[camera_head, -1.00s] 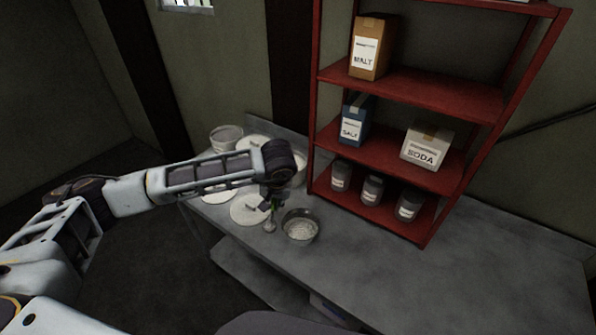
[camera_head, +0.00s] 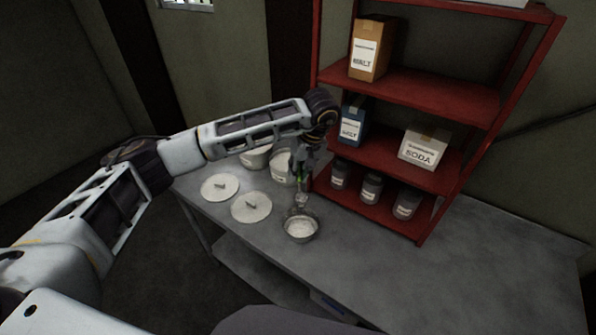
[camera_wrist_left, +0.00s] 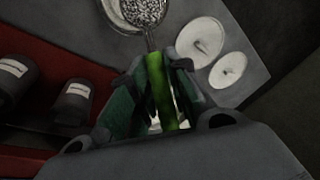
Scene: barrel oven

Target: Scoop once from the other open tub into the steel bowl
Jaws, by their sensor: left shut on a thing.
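My left gripper (camera_head: 303,172) is shut on the green handle of a scoop (camera_wrist_left: 156,80). The scoop's metal head (camera_wrist_left: 142,12) has a pale, speckled surface; I cannot tell how much it carries. In the head view the scoop (camera_head: 301,200) hangs down over the far edge of the steel bowl (camera_head: 300,231), which has pale material in it. The bowl is partly cut off in the wrist view (camera_wrist_left: 112,12). Two pale tubs, a left one (camera_head: 256,160) and a right one (camera_head: 280,172), stand behind, partly hidden by my arm. My right gripper is out of view.
Two white lids (camera_head: 220,187) (camera_head: 251,207) lie on the grey table left of the bowl. A red shelf (camera_head: 410,90) with boxes and several dark jars (camera_head: 372,188) stands close on the right. The table's front right (camera_head: 460,270) is clear.

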